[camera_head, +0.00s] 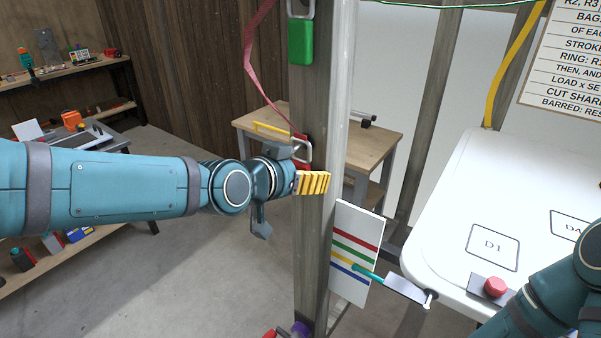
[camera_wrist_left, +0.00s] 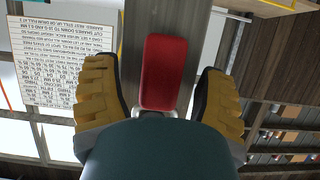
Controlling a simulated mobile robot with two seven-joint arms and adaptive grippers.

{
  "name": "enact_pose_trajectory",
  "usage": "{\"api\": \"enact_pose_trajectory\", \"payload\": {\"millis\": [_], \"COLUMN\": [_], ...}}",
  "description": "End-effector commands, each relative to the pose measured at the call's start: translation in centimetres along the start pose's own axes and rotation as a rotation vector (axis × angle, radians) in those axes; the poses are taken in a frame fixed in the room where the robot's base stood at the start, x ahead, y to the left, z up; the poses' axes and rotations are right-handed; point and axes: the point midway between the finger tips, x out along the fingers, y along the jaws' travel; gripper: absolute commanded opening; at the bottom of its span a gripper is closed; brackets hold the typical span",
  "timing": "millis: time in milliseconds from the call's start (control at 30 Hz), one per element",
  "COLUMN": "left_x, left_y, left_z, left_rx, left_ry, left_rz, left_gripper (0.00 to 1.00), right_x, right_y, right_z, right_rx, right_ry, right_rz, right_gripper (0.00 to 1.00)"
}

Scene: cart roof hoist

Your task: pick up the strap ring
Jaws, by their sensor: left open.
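My left gripper (camera_head: 300,160) is open at the wooden post, its yellow ribbed fingers apart. In the left wrist view, a red block (camera_wrist_left: 165,72) lies between the open fingers, with a gap on each side. A small piece of metal (camera_wrist_left: 152,113) shows at its end, mostly hidden by my gripper body. In the head view, a pale metal ring (camera_head: 303,150) shows by the post, beside a bit of red and close to the fingers. A red strap (camera_head: 252,68) hangs down towards it. My right arm shows at the lower right; its gripper is out of view.
A green block (camera_head: 300,42) with a metal ring hangs higher on the post (camera_head: 314,250). A striped card (camera_head: 355,250) and a teal-handled tool (camera_head: 368,272) are right of the post. A white panel (camera_head: 460,215) with a red knob (camera_head: 494,287) stands further right.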

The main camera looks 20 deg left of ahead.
Motion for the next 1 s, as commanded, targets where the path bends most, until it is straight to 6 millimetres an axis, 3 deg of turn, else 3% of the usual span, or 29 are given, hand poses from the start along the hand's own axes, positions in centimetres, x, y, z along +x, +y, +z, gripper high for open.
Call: {"api": "enact_pose_trajectory", "payload": {"millis": [233,433,1000], "left_x": [0.1,0.08,-0.13], "left_y": [-0.01,-0.01,-0.05], "left_z": [-0.01,-0.01,-0.51], "left_rx": [0.0,0.0,0.0], "left_ry": [0.0,0.0,0.001], "left_rz": [0.0,0.0,-0.001], "left_gripper": [0.72,0.02,0.0], "right_x": [-0.01,-0.01,-0.28], "right_y": [-0.01,0.0,-0.11], "right_z": [0.02,0.02,-0.08], "right_rx": [0.0,0.0,0.0], "right_ry": [-0.001,0.0,0.001], "right_rz": [0.0,0.0,0.0], "right_gripper": [0.47,0.47,0.47]}}
